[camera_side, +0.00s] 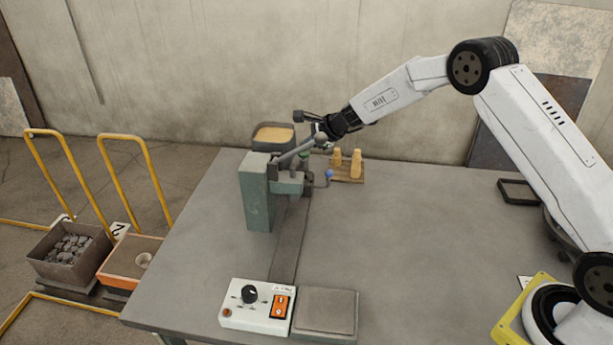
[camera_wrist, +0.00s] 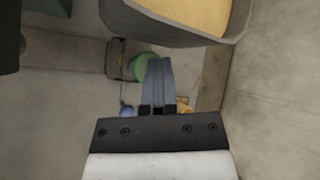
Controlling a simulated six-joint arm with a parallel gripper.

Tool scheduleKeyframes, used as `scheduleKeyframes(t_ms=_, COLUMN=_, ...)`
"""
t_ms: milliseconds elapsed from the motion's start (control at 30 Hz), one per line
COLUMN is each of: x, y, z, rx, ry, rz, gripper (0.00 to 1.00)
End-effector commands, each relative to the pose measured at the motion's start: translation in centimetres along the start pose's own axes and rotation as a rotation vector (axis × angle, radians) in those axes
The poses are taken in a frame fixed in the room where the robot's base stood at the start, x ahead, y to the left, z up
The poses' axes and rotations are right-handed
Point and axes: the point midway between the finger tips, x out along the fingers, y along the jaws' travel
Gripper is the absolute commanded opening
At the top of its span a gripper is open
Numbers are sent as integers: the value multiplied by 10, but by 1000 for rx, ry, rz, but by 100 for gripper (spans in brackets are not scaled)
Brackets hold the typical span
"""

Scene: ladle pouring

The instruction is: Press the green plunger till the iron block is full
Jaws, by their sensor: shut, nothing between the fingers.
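My gripper (camera_side: 318,133) is shut and empty, with its fingers pointing down at the machine. In the wrist view the shut fingers (camera_wrist: 158,75) overlap the green plunger (camera_wrist: 143,64), a round green knob partly hidden behind them. I cannot tell whether they touch it. In the side view only a sliver of green plunger (camera_side: 303,153) shows below my gripper. A dark block (camera_side: 307,174), probably the iron block, sits beneath it, largely hidden by the machine. Its inside and how full it is cannot be seen.
A hopper of yellow sand (camera_side: 273,134) stands close beside my gripper. A blue-knobbed lever (camera_side: 328,175) juts out at the machine's right. Several yellow pieces stand on a wooden board (camera_side: 347,178) behind it.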

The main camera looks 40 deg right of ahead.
Motion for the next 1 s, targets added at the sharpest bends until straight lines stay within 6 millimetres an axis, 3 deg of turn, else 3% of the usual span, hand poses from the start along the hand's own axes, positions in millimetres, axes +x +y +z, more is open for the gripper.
scheduleKeyframes(t_ms=633, x=2, y=3, z=-2, rx=1, ry=2, rz=3, gripper=0)
scheduleKeyframes(t_ms=1000, x=-7, y=-4, z=4, rx=0, ry=1, rz=3, gripper=0)
